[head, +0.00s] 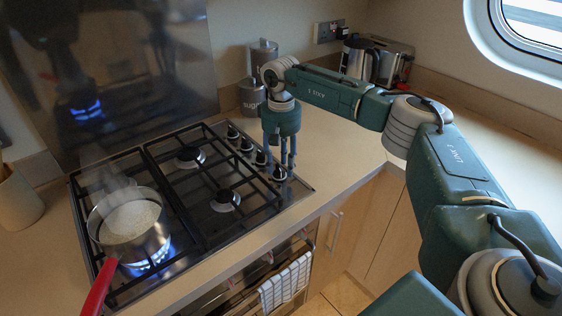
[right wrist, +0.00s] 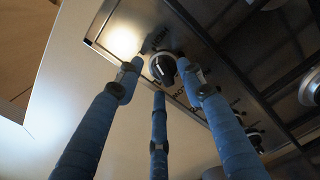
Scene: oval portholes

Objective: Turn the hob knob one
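The hob (head: 170,225) has a row of dark knobs along its right side. My right gripper (head: 283,163) points down over the nearest knob (head: 279,174), at the hob's front right corner. In the right wrist view three blue fingers (right wrist: 160,78) are spread apart, with a round knob (right wrist: 163,68) showing between and beyond their tips. The knob has a pale pointer line. I cannot tell whether any finger touches it. More knobs (right wrist: 254,138) run on past it. My left gripper is not in view.
A steaming pan (head: 130,222) with a red handle (head: 98,288) stands over a lit blue flame at the hob's front left. Canisters (head: 252,98), a kettle (head: 358,58) and a toaster (head: 393,62) stand at the back.

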